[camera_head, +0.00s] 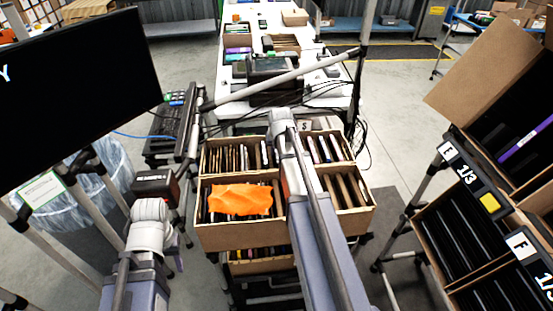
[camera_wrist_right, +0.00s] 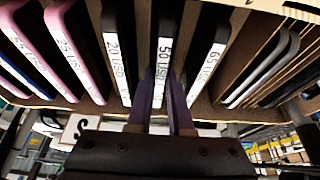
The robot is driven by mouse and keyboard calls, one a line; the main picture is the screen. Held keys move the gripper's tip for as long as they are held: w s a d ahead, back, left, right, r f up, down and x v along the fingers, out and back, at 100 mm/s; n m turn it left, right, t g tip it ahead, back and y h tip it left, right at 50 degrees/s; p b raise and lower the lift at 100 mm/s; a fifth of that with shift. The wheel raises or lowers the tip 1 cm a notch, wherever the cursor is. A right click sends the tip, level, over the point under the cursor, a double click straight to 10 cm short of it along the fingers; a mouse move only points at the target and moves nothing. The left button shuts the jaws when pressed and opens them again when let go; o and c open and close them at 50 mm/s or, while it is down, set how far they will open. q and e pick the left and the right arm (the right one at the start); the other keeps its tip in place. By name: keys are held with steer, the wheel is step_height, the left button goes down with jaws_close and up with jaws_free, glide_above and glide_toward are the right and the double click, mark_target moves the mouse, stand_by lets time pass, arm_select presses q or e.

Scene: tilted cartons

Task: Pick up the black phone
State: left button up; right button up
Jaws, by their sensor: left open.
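In the right wrist view, a black phone (camera_wrist_right: 168,22) with a white "50 USD" label stands on edge in a carton row. The two dark purple fingers of my right gripper (camera_wrist_right: 164,82) reach up to it, one on each side of its label. A narrow gap shows between the fingers; whether they press on the phone is unclear. Black phones labelled "20 USD" (camera_wrist_right: 117,45) and "65 USD" (camera_wrist_right: 208,50) stand on either side. In the head view, my right arm hides part of the cartons. My left gripper (camera_head: 155,180) is open, left of the cartons.
Tilted cartons (camera_head: 240,236) hold rows of devices, with an orange cloth (camera_head: 240,199) on the front left one. Pink-edged phones (camera_wrist_right: 72,45) stand further left in the row. A dark monitor (camera_head: 80,75) is at left; a rack of cartons (camera_head: 430,235) is at right.

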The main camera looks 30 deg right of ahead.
jaws_close()
step_height(320, 180, up, 10)
steer(key=p, duration=1)
steer(key=shift+s, duration=0.1)
